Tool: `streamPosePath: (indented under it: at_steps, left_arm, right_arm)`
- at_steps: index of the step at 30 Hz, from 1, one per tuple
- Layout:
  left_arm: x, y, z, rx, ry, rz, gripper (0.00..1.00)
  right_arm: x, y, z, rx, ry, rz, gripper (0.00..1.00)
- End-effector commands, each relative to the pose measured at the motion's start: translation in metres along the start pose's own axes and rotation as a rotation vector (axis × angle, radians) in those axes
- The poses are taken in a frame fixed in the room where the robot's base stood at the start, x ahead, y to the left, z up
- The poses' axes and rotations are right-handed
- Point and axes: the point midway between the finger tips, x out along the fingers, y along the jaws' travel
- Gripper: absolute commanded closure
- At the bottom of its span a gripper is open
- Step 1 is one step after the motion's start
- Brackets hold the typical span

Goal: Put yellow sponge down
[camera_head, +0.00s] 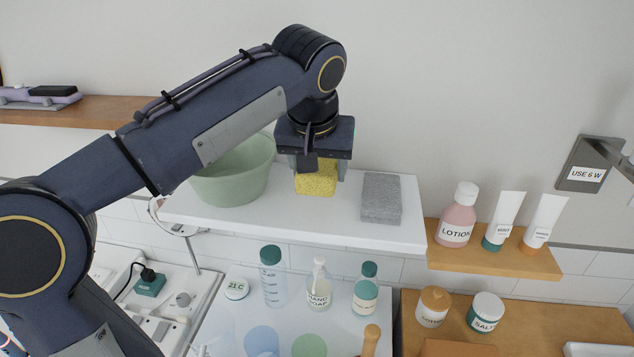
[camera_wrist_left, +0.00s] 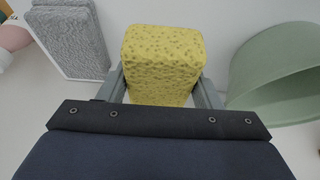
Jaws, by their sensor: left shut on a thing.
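The yellow sponge (camera_head: 316,178) is between the fingers of my left gripper (camera_head: 317,172), which is shut on it. The gripper points down over the white shelf (camera_head: 300,222), between a green bowl and a grey sponge. In the left wrist view the yellow sponge (camera_wrist_left: 162,62) sits between the two grey fingers of my left gripper (camera_wrist_left: 162,88). I cannot tell whether the sponge's underside touches the shelf. My right gripper is not in view.
The green bowl (camera_head: 232,178) is left of the yellow sponge and the grey sponge (camera_head: 381,198) is right of it. A lotion bottle (camera_head: 458,218) and two tubes stand on a wooden shelf (camera_head: 490,258). The white shelf's front strip is clear.

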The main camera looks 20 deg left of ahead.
Motion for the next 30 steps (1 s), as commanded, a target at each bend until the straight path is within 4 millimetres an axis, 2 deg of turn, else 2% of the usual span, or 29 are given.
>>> streamPosePath:
  at_steps: [6,12,24,25,30]
  left_arm:
    - [0.019,-0.006,-0.005,-0.001,-0.003,-0.002,0.60]
    - [0.043,-0.005,0.006,0.001,-0.001,-0.001,0.60]
    - [0.050,-0.005,0.009,0.001,0.001,0.001,0.60]
    - [0.050,-0.005,0.009,0.001,0.001,0.001,0.40]
    - [0.049,-0.005,0.008,0.001,0.000,0.000,0.20]
  right_arm:
    - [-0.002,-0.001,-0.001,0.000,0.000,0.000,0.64]
    - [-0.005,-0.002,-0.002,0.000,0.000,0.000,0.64]
    - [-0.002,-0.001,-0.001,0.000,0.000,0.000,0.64]
    - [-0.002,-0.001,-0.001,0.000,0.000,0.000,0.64]
    - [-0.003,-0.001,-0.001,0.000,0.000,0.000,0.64]
